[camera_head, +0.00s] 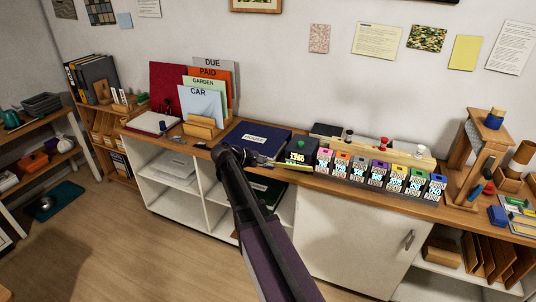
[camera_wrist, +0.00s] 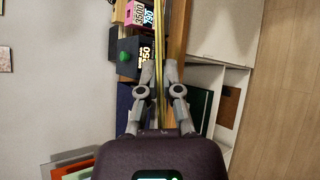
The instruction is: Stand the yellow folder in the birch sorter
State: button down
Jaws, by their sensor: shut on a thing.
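The yellow folder shows edge-on in the wrist view as a thin upright strip (camera_wrist: 160,40) between the two fingers. My gripper (camera_wrist: 159,75) is shut on it. In the head view my gripper (camera_head: 264,161) is over the counter's front edge, and only a thin yellow strip (camera_head: 299,168) of the folder shows to its right. A light wooden sorter (camera_head: 201,129), likely the birch one, stands on the counter to the left of my gripper. Folders marked CAR, GARDEN, PAID and DUE stand upright at it. Its slots are mostly hidden by the folders.
A dark blue binder (camera_head: 257,137) lies between the sorter and a black box (camera_head: 297,150) with a green knob. Several coloured-top boxes (camera_head: 378,172) line the counter to the right. A red folder (camera_head: 167,85) stands behind the sorter's left side.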

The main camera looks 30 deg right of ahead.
jog(key=s+a+r+n+y+p, duration=0.2)
jog(key=r+n+p, duration=0.2)
jog(key=r+p, duration=0.2)
jog(key=s+a+r+n+g+y+p, duration=0.1)
jog(key=s+a+r+n+y+p, duration=0.1)
jog(key=r+n+p, duration=0.3)
jog(key=a+p, duration=0.1)
jog(key=p, duration=0.3)
jog(key=shift+r, duration=0.4)
jog(key=shift+a, duration=0.1)
